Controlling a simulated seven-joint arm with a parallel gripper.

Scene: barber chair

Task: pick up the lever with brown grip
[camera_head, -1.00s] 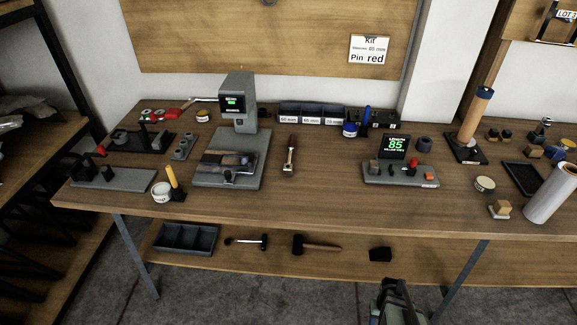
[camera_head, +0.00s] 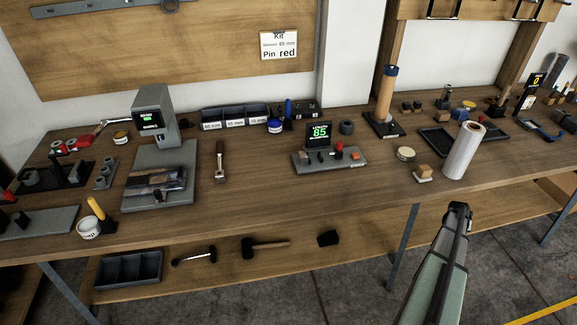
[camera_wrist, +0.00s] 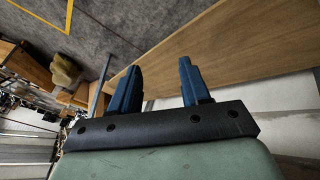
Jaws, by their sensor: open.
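A tool with a dark brown grip and a pale metal end, which looks like the lever (camera_head: 220,162), lies on the workbench right of the grey press in the head view. Nothing covers it. My gripper (camera_head: 460,208) is in front of the bench's front edge, well to the right of the lever and apart from it. In the wrist view my gripper (camera_wrist: 157,80) has its two blue fingers spread with nothing between them. The lever does not show clearly in the wrist view.
The grey press (camera_head: 155,125) stands left of the lever. A grey display stand (camera_head: 328,160) is to its right, and labelled bins (camera_head: 235,116) are behind. The bench top (camera_head: 255,195) in front is clear. A lower shelf holds a mallet (camera_head: 262,245).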

